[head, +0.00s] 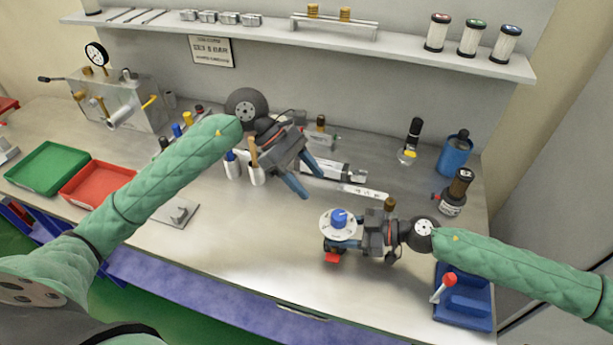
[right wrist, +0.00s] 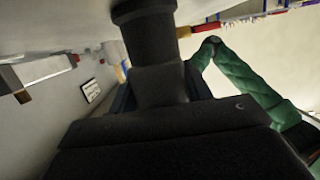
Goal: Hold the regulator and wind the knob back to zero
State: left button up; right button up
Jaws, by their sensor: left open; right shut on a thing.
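The regulator (head: 331,244) is on the right of centre in the head view, with a white dial disc (head: 325,226) and a blue knob (head: 339,216) facing up. A red part (head: 332,258) shows below it. My right gripper (head: 347,241) is shut on the regulator from the right and hides part of its body. My left gripper (head: 312,187) is open and empty, above and left of the knob, its two blue fingers apart and pointing down. Dark shapes fill the middle of the right wrist view; the knob cannot be made out there.
Behind the left gripper lie a silver cylinder (head: 331,170) and a pale strip (head: 363,192). A red tray (head: 97,181) and green tray (head: 47,167) are left.

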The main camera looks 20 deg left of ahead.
jog(key=o, duration=1)
